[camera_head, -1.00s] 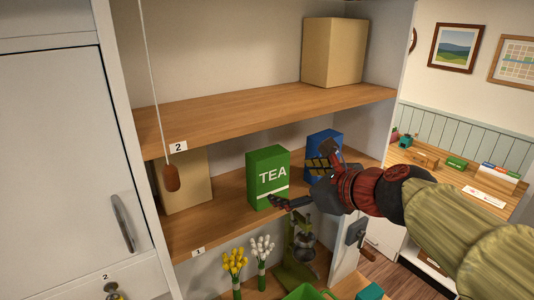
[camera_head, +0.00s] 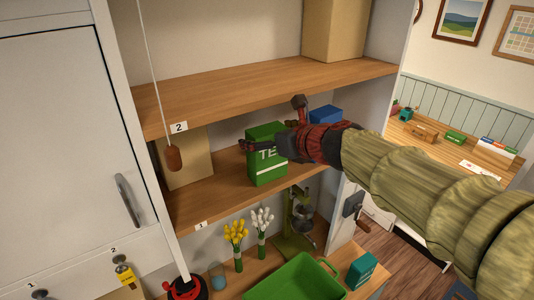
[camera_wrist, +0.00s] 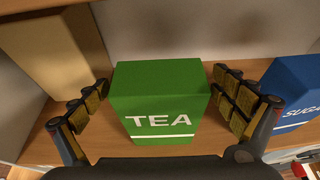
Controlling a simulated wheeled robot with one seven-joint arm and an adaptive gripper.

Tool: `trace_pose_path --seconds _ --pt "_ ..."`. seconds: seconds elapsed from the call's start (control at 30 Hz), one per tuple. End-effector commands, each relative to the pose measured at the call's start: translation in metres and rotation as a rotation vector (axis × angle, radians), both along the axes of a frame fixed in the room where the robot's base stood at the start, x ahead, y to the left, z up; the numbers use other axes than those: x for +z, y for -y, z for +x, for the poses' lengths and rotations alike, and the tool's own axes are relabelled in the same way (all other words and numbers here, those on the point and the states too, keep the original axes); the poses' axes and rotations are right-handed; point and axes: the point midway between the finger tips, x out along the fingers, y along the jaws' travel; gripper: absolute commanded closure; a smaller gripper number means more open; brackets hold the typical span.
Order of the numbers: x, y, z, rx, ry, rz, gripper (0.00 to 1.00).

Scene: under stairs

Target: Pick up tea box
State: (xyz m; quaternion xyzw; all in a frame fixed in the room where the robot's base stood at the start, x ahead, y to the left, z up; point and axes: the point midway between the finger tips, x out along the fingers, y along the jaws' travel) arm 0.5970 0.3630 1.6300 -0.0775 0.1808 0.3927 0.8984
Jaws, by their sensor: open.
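The green tea box (camera_head: 268,165), with white "TEA" lettering and a white stripe, stands upright on the middle shelf. In the wrist view the tea box (camera_wrist: 160,105) sits between the two spread fingers, with a gap on each side. My gripper (camera_wrist: 162,105) is open and empty. In the head view my gripper (camera_head: 272,124) is in front of the box and hides part of its face and its right side.
A blue sugar box (camera_wrist: 292,95) stands to the right of the tea box. A cardboard box (camera_wrist: 55,60) stands to the left. The upper shelf (camera_head: 270,92) is overhead. A hanging cord with a wooden pull (camera_head: 174,158) is at the left. Flowers and a green bin (camera_head: 296,280) are below.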

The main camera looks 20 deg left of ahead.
Motion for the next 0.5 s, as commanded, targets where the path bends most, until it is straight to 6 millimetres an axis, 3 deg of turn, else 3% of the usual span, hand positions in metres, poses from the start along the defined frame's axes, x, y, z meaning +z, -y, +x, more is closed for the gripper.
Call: trace_pose_path --seconds 0.2,0.5 --pt "0.0009 -0.0004 0.0007 -0.001 0.002 0.001 0.04" --pt "0.0006 -0.0003 0.0005 0.000 0.002 -0.001 0.21"
